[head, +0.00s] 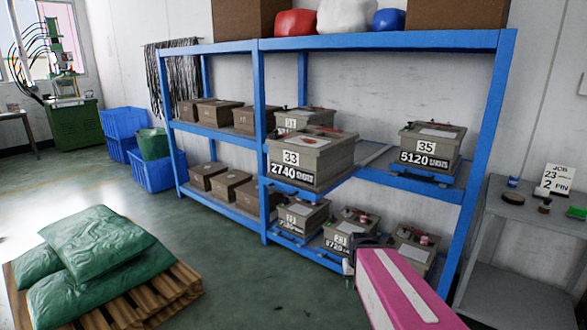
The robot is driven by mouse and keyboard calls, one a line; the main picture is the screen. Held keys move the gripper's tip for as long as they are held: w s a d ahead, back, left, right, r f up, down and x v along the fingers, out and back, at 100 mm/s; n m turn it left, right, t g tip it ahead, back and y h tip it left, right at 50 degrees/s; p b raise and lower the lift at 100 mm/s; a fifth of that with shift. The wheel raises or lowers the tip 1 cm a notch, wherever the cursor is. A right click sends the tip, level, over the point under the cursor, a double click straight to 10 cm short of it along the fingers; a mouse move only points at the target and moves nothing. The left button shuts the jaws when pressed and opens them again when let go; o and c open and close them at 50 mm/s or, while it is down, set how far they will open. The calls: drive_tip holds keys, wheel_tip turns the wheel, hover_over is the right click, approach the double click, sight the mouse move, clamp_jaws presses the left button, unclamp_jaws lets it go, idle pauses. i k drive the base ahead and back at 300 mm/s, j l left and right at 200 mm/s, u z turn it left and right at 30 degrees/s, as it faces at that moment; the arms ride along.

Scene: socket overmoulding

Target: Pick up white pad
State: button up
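No white pad can be made out for certain. A flat white piece (437,133) lies on top of the grey box marked 35 (430,150), on the right of the blue rack's middle shelf. Another flat white piece with a red mark (303,142) lies on the grey box marked 33 (312,165), which stands on a pulled-out shelf. My pink arm reaches in from the lower right. My gripper (349,270) is small and dark at its end, in front of the lower shelf boxes; its fingers are too unclear to read.
The blue rack (260,150) holds several boxes. A grey bench (535,212) at right carries small round tins and a job card (556,180). Green sacks (95,245) lie on a pallet (172,298) at lower left.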

sight(538, 193)
drive_tip(key=z, duration=1.6)
drive_tip(key=i+l, duration=0.15)
drive_tip(key=l, duration=0.15)
drive_tip(key=i+l, duration=0.3)
drive_tip(key=l, duration=0.25)
